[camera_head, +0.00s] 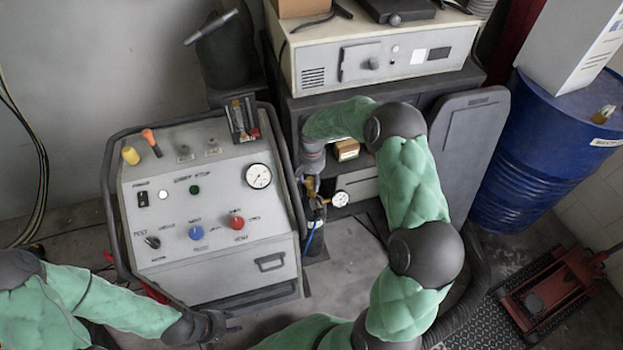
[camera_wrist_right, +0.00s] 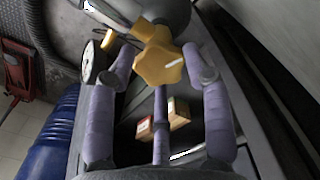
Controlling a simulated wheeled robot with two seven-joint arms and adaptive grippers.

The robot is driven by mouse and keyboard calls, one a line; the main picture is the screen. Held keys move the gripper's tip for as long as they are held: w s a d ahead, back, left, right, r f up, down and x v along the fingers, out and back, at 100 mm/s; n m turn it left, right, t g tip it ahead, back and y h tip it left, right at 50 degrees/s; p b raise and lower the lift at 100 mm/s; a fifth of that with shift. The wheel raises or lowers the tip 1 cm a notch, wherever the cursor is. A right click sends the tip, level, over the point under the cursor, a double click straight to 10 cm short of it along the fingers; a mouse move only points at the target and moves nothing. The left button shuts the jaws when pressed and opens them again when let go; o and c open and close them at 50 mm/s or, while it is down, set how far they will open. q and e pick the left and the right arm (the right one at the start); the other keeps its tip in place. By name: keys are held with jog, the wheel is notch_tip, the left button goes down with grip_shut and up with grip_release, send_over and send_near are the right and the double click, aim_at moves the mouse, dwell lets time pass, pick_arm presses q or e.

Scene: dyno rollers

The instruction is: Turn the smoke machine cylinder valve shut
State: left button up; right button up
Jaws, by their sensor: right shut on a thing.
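The smoke machine cylinder (camera_head: 316,243) stands between the grey smoke machine and the cabinet, mostly hidden from above. Its brass valve (camera_head: 311,187) carries a round white gauge (camera_head: 340,199). In the right wrist view the yellow lobed valve knob (camera_wrist_right: 160,63), with a white mark on its face, lies between my fingertips. The gauge (camera_wrist_right: 94,62) shows edge-on beside it. My right gripper (camera_head: 311,172) reaches down to the valve from above and is shut on the knob. My left gripper (camera_head: 218,326) is low in front of the smoke machine, away from the valve; its jaw state is unclear.
The smoke machine (camera_head: 215,215) with its tubular frame stands left of the cylinder. The cabinet (camera_head: 365,165) with small boxes (camera_head: 346,150) is behind. A blue drum (camera_head: 535,150) and a red trolley jack (camera_head: 550,295) are at the right. A blue hose (camera_head: 312,235) hangs from the valve.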

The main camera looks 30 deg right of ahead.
dwell(0.4)
jog(key=o, duration=1.2)
jog(key=shift+c, duration=0.2)
